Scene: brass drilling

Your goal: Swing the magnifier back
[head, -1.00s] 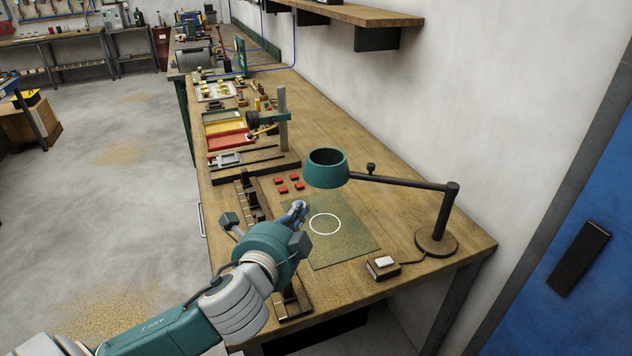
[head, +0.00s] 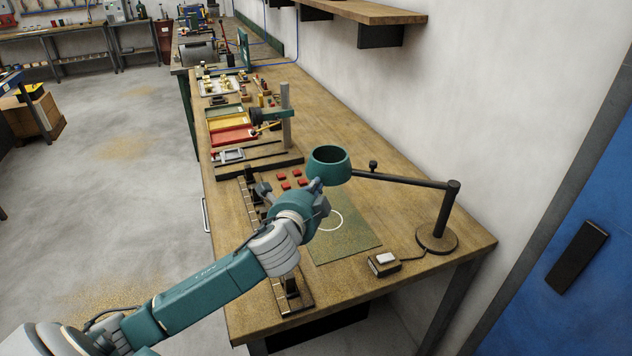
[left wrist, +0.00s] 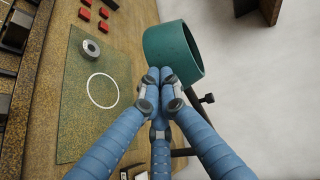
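The magnifier is a teal ring-shaped head (head: 329,166) on a dark jointed arm (head: 400,181) with a round weighted base (head: 437,239) at the right of the bench. Its head hangs over the far edge of the green mat (head: 352,245). My left gripper (head: 315,186) is beside the near left side of the head. In the left wrist view the blue fingertips (left wrist: 160,77) are together against or just in front of the teal head (left wrist: 174,52); I cannot tell whether they touch it. Nothing shows between them. My right gripper is not in view.
Red blocks (head: 283,175) lie behind the mat, and a small box with a white top (head: 384,261) stands in front of the base. A grey round part (left wrist: 90,48) lies on the mat. A vertical post stand (head: 286,117) rises farther back.

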